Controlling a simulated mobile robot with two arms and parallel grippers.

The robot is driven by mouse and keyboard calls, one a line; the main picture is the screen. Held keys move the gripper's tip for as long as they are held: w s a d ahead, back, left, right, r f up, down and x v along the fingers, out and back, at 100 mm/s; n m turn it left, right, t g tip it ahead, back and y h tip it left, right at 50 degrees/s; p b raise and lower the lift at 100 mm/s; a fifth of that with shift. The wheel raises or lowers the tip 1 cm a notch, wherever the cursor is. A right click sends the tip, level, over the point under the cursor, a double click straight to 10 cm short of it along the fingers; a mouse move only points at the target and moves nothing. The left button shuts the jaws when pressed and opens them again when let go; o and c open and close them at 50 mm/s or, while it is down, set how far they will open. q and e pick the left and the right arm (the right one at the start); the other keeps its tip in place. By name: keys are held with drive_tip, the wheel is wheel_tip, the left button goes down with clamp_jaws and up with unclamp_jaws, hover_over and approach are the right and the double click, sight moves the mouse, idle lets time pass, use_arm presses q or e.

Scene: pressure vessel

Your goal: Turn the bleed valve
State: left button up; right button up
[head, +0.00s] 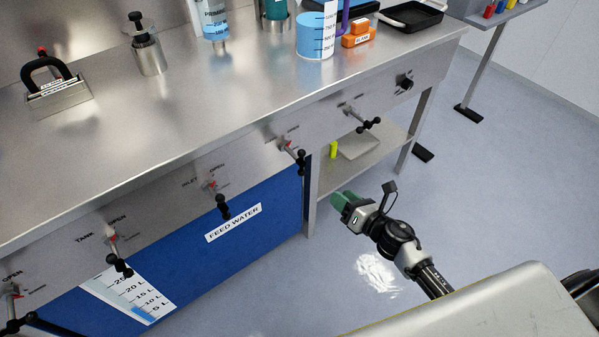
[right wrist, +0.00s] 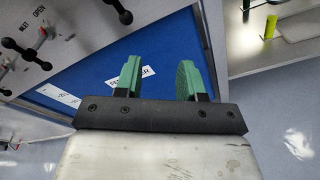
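Several valves with black ball-ended handles line the steel front panel. One is marked TANK (head: 119,266), one INLET (head: 223,208); others are a valve right of INLET (head: 295,157), a valve farther right (head: 363,120) and one at the left edge (head: 14,318). I cannot read a bleed label, so I cannot tell which is the bleed valve. My right gripper (head: 342,203) has green fingers and hangs in front of the bench, apart from every valve. In the right wrist view (right wrist: 160,78) its fingers are spread with nothing between them. My left gripper is out of view.
The blue FEED WATER panel (head: 262,215) is below the valves, with a lower shelf (head: 375,160) beside it. A black knob (head: 404,82) sits at the panel's right end. A blue measuring beaker (head: 314,40) stands on the bench. The floor before the bench is open.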

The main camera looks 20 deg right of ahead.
sight(301, 169)
wheel_tip(301, 169, up, 7)
drive_tip(key=a+n+y+b, duration=0.1)
drive_tip(key=a+n+y, duration=0.2)
drive_tip(key=n, duration=0.5)
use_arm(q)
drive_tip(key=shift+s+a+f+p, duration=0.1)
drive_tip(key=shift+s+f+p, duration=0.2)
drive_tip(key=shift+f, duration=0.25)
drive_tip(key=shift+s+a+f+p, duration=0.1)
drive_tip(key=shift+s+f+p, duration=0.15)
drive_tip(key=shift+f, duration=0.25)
use_arm(e)
drive_tip(key=shift+d+x, duration=0.15)
drive_tip(key=shift+x, duration=2.65)
drive_tip(key=shift+d+x, duration=0.15)
drive_tip(key=shift+x, duration=2.7)
drive_tip(key=shift+w, duration=0.15)
drive_tip(key=shift+c, duration=0.3)
drive_tip(key=shift+f, duration=0.1)
clamp_jaws()
